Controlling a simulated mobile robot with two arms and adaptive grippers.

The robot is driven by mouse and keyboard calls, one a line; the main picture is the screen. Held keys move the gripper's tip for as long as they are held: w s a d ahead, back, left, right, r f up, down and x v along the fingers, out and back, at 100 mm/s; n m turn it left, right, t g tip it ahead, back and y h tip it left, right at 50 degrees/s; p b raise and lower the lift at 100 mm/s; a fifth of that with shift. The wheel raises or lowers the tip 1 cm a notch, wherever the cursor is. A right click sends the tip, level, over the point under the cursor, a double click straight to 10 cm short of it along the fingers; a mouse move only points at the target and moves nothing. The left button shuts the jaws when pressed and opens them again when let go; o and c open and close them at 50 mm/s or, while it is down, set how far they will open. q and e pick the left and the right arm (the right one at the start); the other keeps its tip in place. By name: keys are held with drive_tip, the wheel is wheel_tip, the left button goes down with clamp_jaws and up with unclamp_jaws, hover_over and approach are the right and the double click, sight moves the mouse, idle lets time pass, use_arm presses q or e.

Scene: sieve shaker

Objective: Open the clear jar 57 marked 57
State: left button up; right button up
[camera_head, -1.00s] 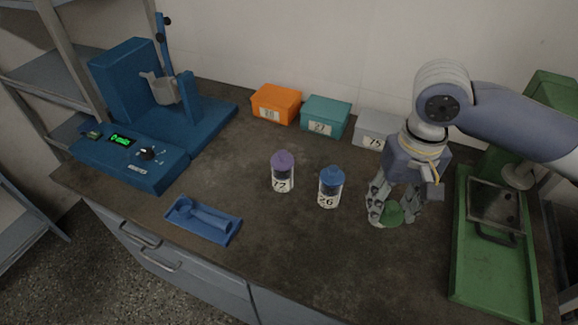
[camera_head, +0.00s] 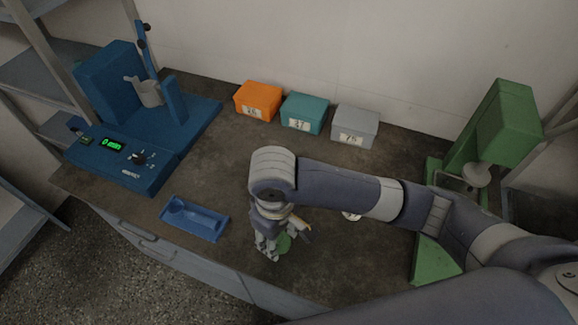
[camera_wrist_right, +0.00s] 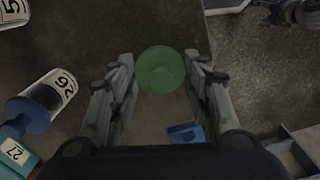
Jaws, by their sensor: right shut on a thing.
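My right gripper (camera_head: 272,252) is shut on a round green lid (camera_head: 284,243), low over the front of the worktop; whether the lid touches the worktop I cannot tell. In the right wrist view the lid (camera_wrist_right: 160,70) sits between the two fingertips. A clear jar, its label showing a 5 (camera_wrist_right: 12,9), is cut off at the top left of that view. In the head view a small pale part of this jar (camera_head: 352,215) shows below my right forearm; the rest is hidden. My left gripper is not in view.
The blue-lidded jar 26 (camera_wrist_right: 42,100) stands near; my arm hides it in the head view. A blue tray (camera_head: 195,218) lies left of the gripper. Orange, teal and grey boxes (camera_head: 355,127) line the wall. A blue machine (camera_head: 120,160) is left, a green one (camera_head: 505,125) right.

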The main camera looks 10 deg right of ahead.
drive_tip(key=w+d, duration=0.1)
drive_tip(key=w, duration=0.4)
drive_tip(key=w+f+p, duration=0.1)
drive_tip(key=w, duration=0.4)
drive_tip(key=w+d, duration=0.1)
drive_tip(key=w, duration=0.4)
drive_tip(key=shift+d+f+p, duration=0.2)
drive_tip(key=shift+d+p, duration=0.15)
drive_tip(key=shift+p, duration=0.05)
drive_tip(key=shift+w+d+f, duration=0.1)
drive_tip(key=shift+w+f, duration=0.05)
drive_tip(key=shift+w, duration=0.2)
wheel_tip(320, 180, down, 2)
drive_tip(key=shift+s+f+p, duration=0.1)
drive_tip(key=shift+f+p, duration=0.15)
drive_tip(key=shift+p, duration=0.2)
drive_tip(key=shift+f, duration=0.45)
drive_tip(key=shift+f, duration=0.1)
drive_tip(key=o, duration=1.2)
